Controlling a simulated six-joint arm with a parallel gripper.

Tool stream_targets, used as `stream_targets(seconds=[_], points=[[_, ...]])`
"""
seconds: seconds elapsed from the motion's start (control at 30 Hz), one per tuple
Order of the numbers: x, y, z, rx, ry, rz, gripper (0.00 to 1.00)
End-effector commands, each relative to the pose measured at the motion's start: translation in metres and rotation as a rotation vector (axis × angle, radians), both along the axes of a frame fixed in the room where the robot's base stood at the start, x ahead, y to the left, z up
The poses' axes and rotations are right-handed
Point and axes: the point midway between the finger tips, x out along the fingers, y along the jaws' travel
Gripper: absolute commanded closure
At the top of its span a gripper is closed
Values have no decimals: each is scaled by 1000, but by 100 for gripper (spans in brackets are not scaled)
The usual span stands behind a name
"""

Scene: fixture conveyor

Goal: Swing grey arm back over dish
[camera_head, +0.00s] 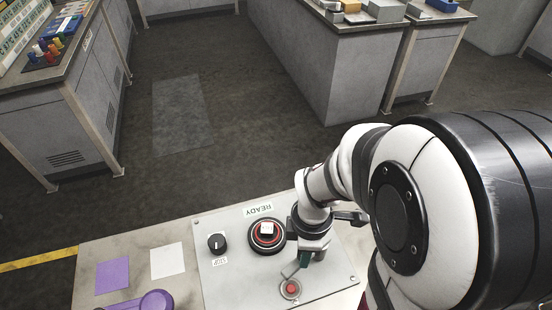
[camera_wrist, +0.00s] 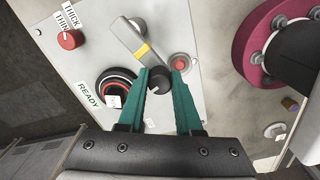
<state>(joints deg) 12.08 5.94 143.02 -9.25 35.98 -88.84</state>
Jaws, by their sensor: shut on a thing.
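The grey arm (camera_wrist: 126,38) is a flat bar with a yellow band, seen in the wrist view. It runs from near a round silver piece down to a black round knob (camera_wrist: 158,80) between my fingertips. My gripper (camera_wrist: 163,80) is shut on this knob with its green fingers; it also shows in the head view (camera_head: 304,258). The round dish (camera_head: 263,247), black with a red ring, lies beside the arm and holds a white cube (camera_head: 267,228). The dish is also in the wrist view (camera_wrist: 118,80), left of my fingers. The bar is beside the dish, not over it.
A red button (camera_head: 290,288) sits on the pale panel close to my gripper. A black knob (camera_head: 217,241) is left of the dish. A red THICK/THIN knob (camera_wrist: 70,40) shows in the wrist view. Purple (camera_head: 112,275) and white (camera_head: 167,260) squares lie left of the panel.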

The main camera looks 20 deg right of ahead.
Motion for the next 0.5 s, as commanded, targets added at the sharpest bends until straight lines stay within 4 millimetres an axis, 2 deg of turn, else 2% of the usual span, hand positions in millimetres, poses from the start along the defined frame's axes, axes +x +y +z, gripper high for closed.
stream_targets(seconds=[0.5], points=[[-8,-5,0,0,-1,158,100]])
